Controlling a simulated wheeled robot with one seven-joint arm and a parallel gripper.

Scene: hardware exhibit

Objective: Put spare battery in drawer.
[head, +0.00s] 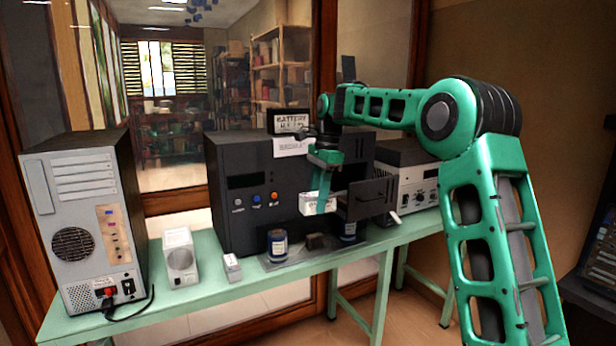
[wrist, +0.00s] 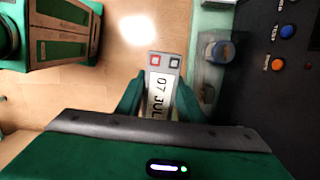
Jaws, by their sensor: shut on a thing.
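My gripper (head: 323,190) is shut on a small pale block, the spare battery (head: 313,204). It hangs above the bench in front of the dark cabinet (head: 230,195). In the wrist view my gripper's green fingers (wrist: 160,98) clasp the battery (wrist: 160,92) from both sides; it has a red and a black terminal square and a "07 JUL" label. The dark drawer (head: 373,196) juts out open from the cabinet's right part, its handled front just right of the battery. The drawer's inside is hidden, and I cannot see it in the wrist view.
The green bench (head: 215,294) also bears a grey computer tower (head: 85,220), a white speaker-like box (head: 180,257), a small grey box (head: 232,267), a blue jar (head: 277,245) and another (head: 348,231). A metal instrument (head: 415,190) stands right of the cabinet.

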